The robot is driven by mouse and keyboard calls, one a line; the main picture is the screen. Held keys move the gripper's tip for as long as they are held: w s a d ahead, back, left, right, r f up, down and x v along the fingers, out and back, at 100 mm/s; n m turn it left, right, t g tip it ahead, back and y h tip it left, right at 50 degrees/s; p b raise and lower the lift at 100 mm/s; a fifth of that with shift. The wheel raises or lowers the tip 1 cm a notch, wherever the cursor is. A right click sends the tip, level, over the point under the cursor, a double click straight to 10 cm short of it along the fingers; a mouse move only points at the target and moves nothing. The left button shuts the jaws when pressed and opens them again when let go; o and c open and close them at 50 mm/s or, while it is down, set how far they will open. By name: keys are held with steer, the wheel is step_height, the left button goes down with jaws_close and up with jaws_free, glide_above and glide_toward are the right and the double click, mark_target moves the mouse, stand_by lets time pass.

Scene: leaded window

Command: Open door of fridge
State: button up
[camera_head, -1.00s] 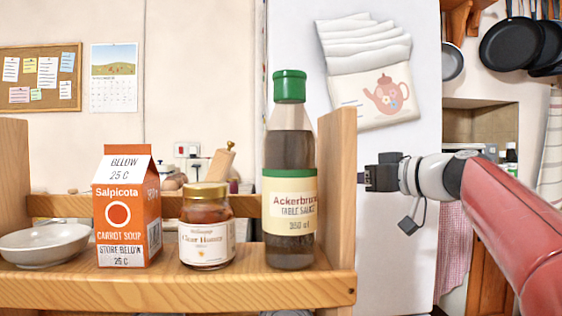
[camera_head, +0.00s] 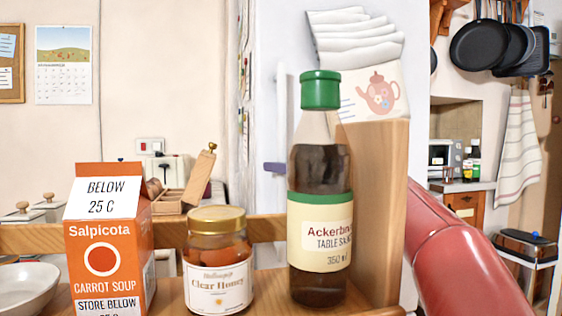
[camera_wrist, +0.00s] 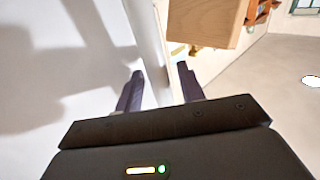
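In the wrist view, the fridge's white surface (camera_wrist: 60,85) fills the left, and the handle bar (camera_wrist: 148,40) runs between my fingers. My gripper (camera_wrist: 160,82) is open, its two dark fingers apart on either side of the bar. Contact with it is unclear. In the head view one purplish fingertip shows beside the handle; the bottle and shelf post hide the rest.
A wooden shelf (camera_head: 383,215) stands in front, holding a sauce bottle (camera_head: 320,205), honey jar (camera_head: 217,265), carrot soup carton (camera_head: 105,235) and bowl (camera_head: 28,285). The shelf's wood (camera_wrist: 205,22) shows close to my right finger in the wrist view. Pans (camera_head: 485,45) hang at right.

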steer(key=shift+w+a, duration=0.1)
steer(key=shift+a, duration=0.05)
steer(key=shift+c, duration=0.5)
jaws_close()
